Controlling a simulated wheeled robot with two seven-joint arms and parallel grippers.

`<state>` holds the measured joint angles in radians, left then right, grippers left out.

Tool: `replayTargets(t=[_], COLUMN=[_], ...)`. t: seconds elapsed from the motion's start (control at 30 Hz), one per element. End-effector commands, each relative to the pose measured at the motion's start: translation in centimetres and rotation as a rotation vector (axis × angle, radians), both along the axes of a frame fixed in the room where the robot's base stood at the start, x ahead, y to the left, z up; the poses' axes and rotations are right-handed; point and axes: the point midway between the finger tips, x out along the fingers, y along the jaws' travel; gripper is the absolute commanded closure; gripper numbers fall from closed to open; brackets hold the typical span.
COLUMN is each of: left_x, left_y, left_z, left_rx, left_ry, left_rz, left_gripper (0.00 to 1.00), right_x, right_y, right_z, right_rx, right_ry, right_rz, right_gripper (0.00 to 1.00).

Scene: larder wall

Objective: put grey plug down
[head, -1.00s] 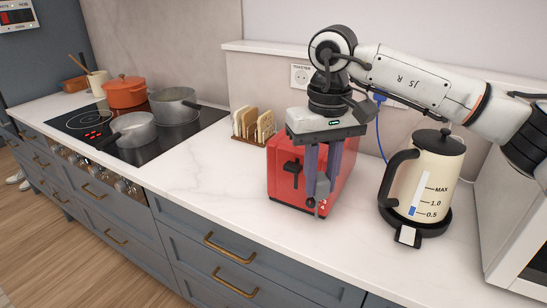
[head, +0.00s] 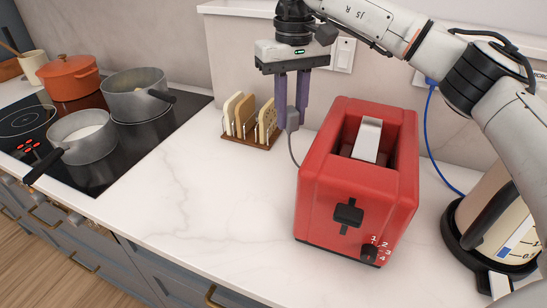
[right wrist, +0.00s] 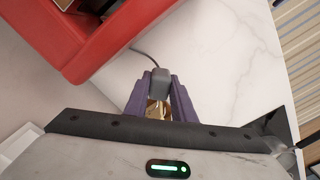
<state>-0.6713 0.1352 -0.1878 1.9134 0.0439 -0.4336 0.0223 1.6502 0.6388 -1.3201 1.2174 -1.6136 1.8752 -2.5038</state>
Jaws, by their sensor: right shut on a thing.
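My right gripper (head: 292,124) is shut on the grey plug (head: 292,119), holding it between its purple fingers. In the head view it is left of the red toaster (head: 318,199), behind its near corner and just right of the toast rack. The plug's grey cord runs down towards the toaster. The right wrist view also shows the plug (right wrist: 159,83) between the fingertips, with brassy metal at its near end. I cannot tell whether the plug touches the counter (head: 190,210). My left gripper is not in view.
A wooden rack (head: 250,141) with several toast slices stands close to the plug. A hob with pots (head: 85,137) is at the left. A cream kettle (head: 500,215) is at the right. A wall socket (head: 343,54) is behind.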

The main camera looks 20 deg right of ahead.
Motion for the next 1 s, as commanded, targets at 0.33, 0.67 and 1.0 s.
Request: replayTargets(t=[0.33,0.67,1.0], left_x=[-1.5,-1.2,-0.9], left_y=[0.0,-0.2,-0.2], left_z=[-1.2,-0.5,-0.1], left_rx=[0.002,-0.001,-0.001], left_ry=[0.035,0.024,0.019], left_rz=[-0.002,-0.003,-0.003], left_gripper=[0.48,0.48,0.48], right_x=[-0.2,-0.3,-0.2], right_y=[0.0,0.0,0.0], right_z=[-6.1,-9.5,-12.0], right_rx=[0.0,0.0,0.001], right_ry=[0.004,0.002,-0.001], right_rz=[0.001,0.0,0.0], right_gripper=[1.0,1.0,1.0])
